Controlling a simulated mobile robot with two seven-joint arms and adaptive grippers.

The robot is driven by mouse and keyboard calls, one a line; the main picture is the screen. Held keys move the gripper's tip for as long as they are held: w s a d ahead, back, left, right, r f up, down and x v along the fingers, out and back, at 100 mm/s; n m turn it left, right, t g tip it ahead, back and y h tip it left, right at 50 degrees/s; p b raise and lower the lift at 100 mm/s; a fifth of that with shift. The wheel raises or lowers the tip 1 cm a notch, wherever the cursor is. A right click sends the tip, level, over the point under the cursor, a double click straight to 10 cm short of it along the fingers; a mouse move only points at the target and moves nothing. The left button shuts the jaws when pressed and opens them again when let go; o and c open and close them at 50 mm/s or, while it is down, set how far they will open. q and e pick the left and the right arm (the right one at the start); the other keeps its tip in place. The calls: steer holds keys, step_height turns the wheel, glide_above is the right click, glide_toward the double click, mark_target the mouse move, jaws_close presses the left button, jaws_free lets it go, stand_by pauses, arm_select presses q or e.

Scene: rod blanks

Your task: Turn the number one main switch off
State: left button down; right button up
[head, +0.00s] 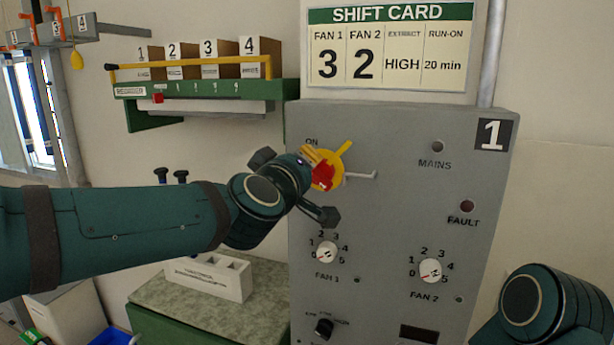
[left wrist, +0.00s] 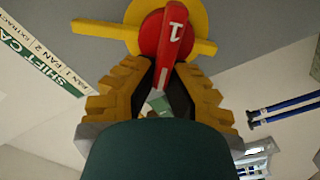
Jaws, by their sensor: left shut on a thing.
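The number one main switch is a red handle (head: 323,176) on a yellow plate (head: 327,160), on the upper left of a grey panel (head: 390,215) marked 1. An "ON" label (head: 311,142) stands above the switch. My left gripper (head: 305,177) is at the switch and shut on the handle. Part of the switch is hidden by the gripper in the head view. The right gripper is out of view; only my right arm shows at lower right.
The panel also has a MAINS lamp (head: 437,146), a FAULT lamp (head: 467,206), a FAN 1 dial (head: 326,252) and a FAN 2 dial (head: 430,271). A shift card (head: 390,45) hangs above. A green shelf (head: 205,91) with numbered boxes is at upper left.

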arm_select(q)
steer(key=shift+w+a+f+n+b, duration=0.1)
steer(key=shift+f+n+b, duration=0.25)
steer(key=shift+n+b, duration=0.7)
steer(key=shift+a+f+n+b, duration=0.1)
steer(key=shift+f+n+b, duration=0.35)
steer(key=shift+n, duration=1.05)
steer(key=shift+w+a+f+n+b, duration=0.1)
steer(key=shift+f+n+b, duration=0.1)
steer(key=shift+n+b, duration=0.9)
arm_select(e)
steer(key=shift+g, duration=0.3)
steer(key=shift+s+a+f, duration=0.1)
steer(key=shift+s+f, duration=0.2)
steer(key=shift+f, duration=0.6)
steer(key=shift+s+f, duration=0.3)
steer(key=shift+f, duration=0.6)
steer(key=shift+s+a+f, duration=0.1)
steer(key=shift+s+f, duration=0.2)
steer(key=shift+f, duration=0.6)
arm_select(q)
steer(key=shift+n, duration=0.35)
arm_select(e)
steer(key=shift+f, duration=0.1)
